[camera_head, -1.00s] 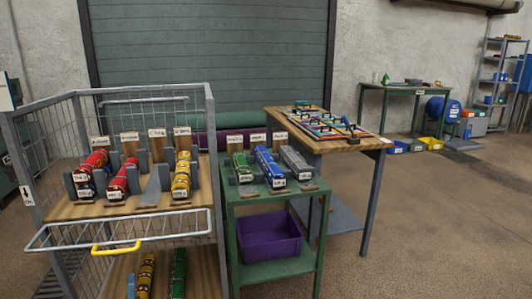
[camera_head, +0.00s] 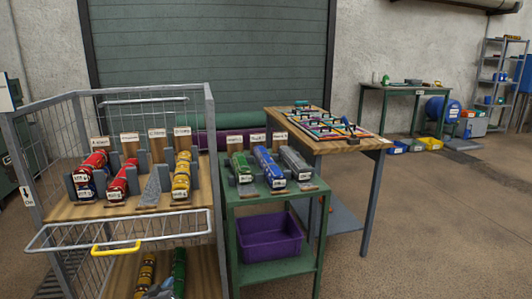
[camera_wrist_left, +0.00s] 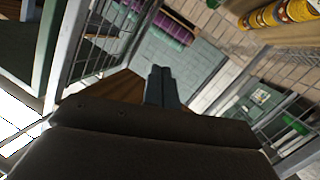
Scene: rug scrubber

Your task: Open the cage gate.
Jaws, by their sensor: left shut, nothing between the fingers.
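The cage (camera_head: 213,160) stands at the left of the head view, a grey frame with wire mesh sides. Its gate (camera_head: 160,216) is a pale wire panel across the front with a yellow handle (camera_head: 115,249). I cannot tell from this view whether the gate is latched. My left gripper (camera_head: 163,287) just shows at the bottom edge of the head view, low in front of the lower shelf, right of and below the handle. Its fingers are together and empty in the left wrist view (camera_wrist_left: 163,83). The handle does not show clearly there. My right gripper is out of view.
Red and yellow rolls (camera_head: 181,175) stand on the cage's upper shelf. A green cart (camera_head: 275,268) with a purple bin (camera_head: 268,236) stands close to its right. A wooden-topped table (camera_head: 345,147) is beyond. The floor at the right is open.

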